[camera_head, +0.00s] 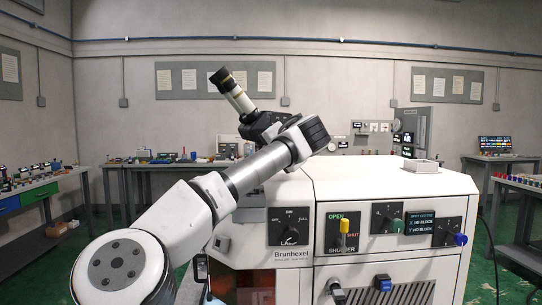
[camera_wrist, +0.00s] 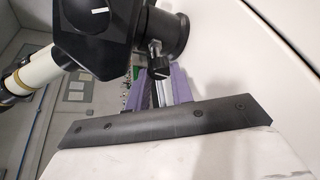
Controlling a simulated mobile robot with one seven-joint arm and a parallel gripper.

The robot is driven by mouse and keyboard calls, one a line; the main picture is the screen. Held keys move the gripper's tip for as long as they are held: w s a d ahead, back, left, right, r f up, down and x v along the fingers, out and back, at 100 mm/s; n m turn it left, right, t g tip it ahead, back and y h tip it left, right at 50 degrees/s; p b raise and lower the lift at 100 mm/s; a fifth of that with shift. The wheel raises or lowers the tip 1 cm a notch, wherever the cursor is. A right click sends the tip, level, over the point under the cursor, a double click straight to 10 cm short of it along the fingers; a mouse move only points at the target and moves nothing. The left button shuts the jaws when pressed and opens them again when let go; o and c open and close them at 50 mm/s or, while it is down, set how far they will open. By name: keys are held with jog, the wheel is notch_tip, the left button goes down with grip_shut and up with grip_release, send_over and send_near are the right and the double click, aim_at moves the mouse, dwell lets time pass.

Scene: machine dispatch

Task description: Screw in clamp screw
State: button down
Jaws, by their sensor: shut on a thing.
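A small dark knobbed screw (camera_wrist: 158,65), apparently the clamp screw, sticks out of a short black cylinder (camera_wrist: 176,32) in the wrist view. The cylinder joins a black block (camera_wrist: 98,28) at the upper left. A cream tube (camera_wrist: 22,78) runs from the block to the left edge. In the head view a cream tube with a black end (camera_head: 235,95) rises up and left from a dark block (camera_head: 260,125) by my wrist.
The white machine (camera_head: 385,178) stands beside my arm, with knobs and a yellow lever (camera_head: 344,226) on its front. Benches (camera_head: 180,163) line the wall.

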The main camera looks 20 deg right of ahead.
jog(key=c, duration=1.2)
grip_release()
jog(key=b+v, duration=0.3)
jog(key=v, duration=1.1)
jog(key=shift+b, duration=0.35)
jog(key=shift+d, duration=0.1)
